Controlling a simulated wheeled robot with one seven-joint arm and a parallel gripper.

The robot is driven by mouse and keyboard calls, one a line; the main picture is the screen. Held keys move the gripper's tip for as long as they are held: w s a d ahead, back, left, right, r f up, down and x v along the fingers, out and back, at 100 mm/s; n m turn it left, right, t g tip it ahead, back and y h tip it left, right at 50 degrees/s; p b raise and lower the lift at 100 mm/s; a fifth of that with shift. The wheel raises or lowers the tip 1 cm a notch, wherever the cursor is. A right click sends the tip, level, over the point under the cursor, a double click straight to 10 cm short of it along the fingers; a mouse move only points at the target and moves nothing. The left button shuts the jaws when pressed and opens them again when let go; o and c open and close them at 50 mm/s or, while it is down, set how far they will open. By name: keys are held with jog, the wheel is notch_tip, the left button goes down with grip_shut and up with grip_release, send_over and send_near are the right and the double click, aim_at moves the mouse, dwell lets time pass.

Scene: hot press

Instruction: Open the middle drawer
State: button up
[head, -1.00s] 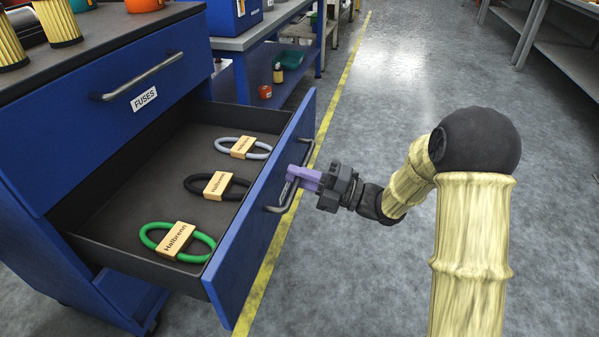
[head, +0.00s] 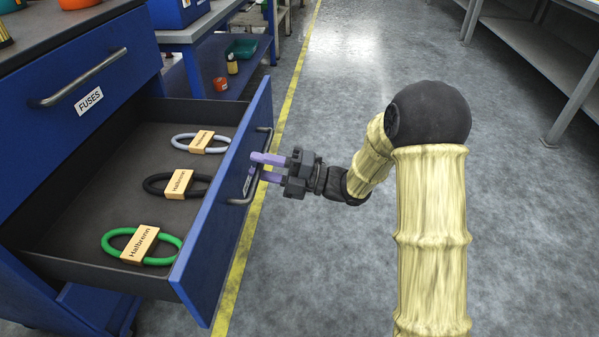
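The drawer (head: 193,277) below the one labelled FUSES is pulled well out of the blue cabinet, with its inside showing. Its metal bar handle (head: 240,200) is on the blue front. My gripper (head: 257,168) is at the handle, reaching in from the right. Its two purple fingers are spread apart, with the middle of the handle at their tips. Whether a finger touches the bar cannot be told. In the drawer lie a green loop (head: 112,235), a black loop (head: 152,184) and a grey loop (head: 181,142), each with a tan label block.
The FUSES drawer (head: 125,85) above is shut, with its own bar handle (head: 85,80). Blue shelving (head: 203,73) with small items stands behind. Grey benches (head: 535,70) stand at the far right. The floor (head: 345,70) between is clear, with a yellow line.

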jog(key=p+v, duration=0.5)
jog(key=v, duration=1.2)
jog(key=shift+d, duration=0.25)
